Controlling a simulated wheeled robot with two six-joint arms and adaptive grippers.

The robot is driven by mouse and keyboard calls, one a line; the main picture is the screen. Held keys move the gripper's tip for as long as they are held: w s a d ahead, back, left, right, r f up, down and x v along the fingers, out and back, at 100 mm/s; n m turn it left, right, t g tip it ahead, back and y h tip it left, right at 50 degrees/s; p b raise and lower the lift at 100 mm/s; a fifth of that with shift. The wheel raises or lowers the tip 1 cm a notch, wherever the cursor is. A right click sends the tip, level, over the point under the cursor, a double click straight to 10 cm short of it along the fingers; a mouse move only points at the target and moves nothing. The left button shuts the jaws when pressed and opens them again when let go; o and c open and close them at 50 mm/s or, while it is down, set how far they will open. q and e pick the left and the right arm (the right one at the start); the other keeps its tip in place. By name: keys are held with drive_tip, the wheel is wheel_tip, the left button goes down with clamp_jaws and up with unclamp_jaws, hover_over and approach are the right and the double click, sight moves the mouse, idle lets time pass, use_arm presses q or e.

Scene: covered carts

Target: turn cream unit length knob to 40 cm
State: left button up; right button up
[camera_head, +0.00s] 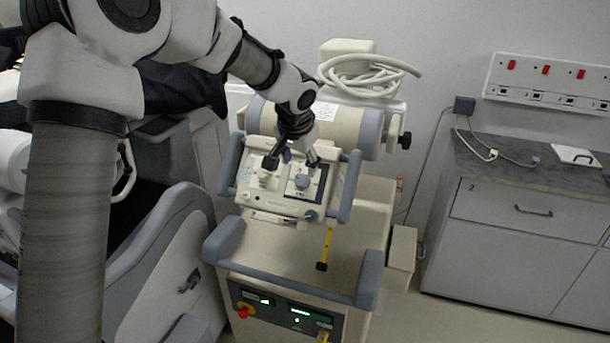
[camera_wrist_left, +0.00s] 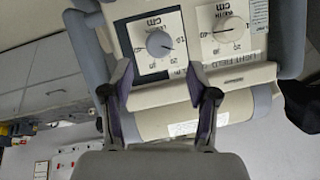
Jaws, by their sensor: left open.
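The cream unit's control head (camera_head: 285,207) carries two dials on its face. The length knob (camera_head: 303,181) is round and blue-grey on a white dial plate; it also shows in the left wrist view (camera_wrist_left: 158,43), upside down. A dark mark on it points right, toward the low numbers; the exact reading is too small to tell. The cream width knob (camera_wrist_left: 224,36) sits beside it. My left gripper (camera_head: 292,162) is open over the face. In the left wrist view its fingers (camera_wrist_left: 160,80) are spread, empty, with the length knob ahead between and beyond the tips, apart from them.
Blue-grey handles (camera_head: 230,165) flank the control head. A yellow tape (camera_head: 326,246) hangs below it. A coiled white hose (camera_head: 362,76) lies on top of the unit. A covered cart (camera_head: 160,250) stands close at left; a grey cabinet (camera_head: 510,230) stands at right.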

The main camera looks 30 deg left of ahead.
sight(300, 180)
use_arm(q)
drive_tip(key=p+x, duration=0.1)
drive_tip(key=x, duration=0.5)
drive_tip(key=shift+f, duration=0.35)
drive_tip(key=shift+s+r, duration=0.15)
drive_tip(key=shift+r, duration=0.05)
drive_tip(key=shift+c, duration=1)
drive_tip(key=shift+s, duration=0.1)
clamp_jaws()
drive_tip(key=shift+d, duration=0.1)
